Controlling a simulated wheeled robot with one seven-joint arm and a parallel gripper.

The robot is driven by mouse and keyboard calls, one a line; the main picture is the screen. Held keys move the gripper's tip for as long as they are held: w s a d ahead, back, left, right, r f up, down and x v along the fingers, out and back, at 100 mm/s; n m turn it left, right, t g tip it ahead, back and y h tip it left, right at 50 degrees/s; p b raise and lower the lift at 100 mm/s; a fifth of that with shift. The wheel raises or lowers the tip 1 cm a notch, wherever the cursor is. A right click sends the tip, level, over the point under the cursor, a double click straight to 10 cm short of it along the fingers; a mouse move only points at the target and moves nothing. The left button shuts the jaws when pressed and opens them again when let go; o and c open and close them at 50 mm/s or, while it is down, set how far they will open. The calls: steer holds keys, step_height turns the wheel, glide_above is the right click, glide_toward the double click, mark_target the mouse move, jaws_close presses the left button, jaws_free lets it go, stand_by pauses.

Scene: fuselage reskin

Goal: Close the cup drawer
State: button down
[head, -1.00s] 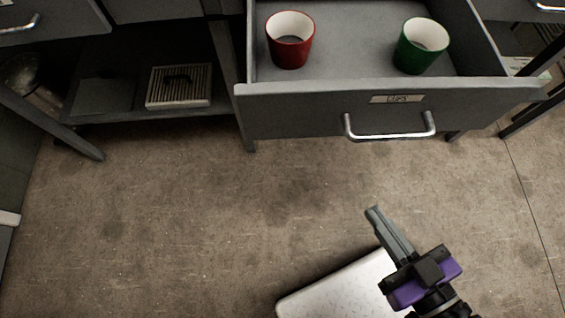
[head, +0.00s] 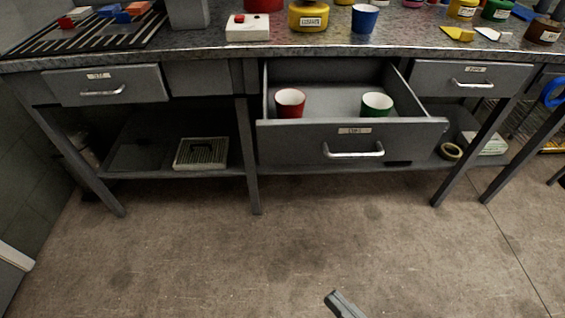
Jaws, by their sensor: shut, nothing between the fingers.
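The cup drawer (head: 290,142) is pulled out from under the workbench, right of the picture's middle. Its grey front has a small label and a silver bar handle (head: 353,152). A red cup (head: 290,102) and a green cup (head: 376,104) stand upright inside it, apart from each other. My gripper (head: 338,300) shows only its grey finger tip at the bottom edge. It is shut and empty, well in front of and apart from the drawer handle. The rest of the gripper is out of view.
The bench top (head: 215,50) carries several pots and tools. Another drawer (head: 105,85) is at left and one (head: 470,78) at right. Bench legs (head: 250,165) stand beside the cup drawer. The floor (head: 230,250) in front is clear.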

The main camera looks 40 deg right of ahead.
steer(key=w+a+r+m+t+h+p, duration=0.35)
steer(key=w+r+m+p, duration=0.95)
steer(key=m, duration=0.6)
steer(key=m+g+h+p, duration=0.5)
steer(key=m+h, duration=0.2)
steer(key=m, duration=1.4)
glide_toward(288, 148)
steer(key=p+x, duration=0.2)
steer(key=x, duration=0.4)
steer(key=shift+w+d, duration=0.2)
steer(key=shift+w, duration=0.2)
steer(key=b+x, duration=0.3)
steer(key=x, duration=0.6)
steer(key=b+x, duration=0.4)
steer(key=x, duration=0.4)
steer(key=b+x, duration=0.4)
steer(key=x, duration=0.5)
steer(key=shift+w+d+f, duration=0.25)
steer(key=shift+d+f, duration=0.05)
steer(key=shift+f, duration=0.05)
steer(key=shift+w+d+b, duration=0.35)
steer(key=shift+w+b, duration=0.15)
steer(key=shift+w+r, duration=0.1)
steer(key=shift+r, duration=0.2)
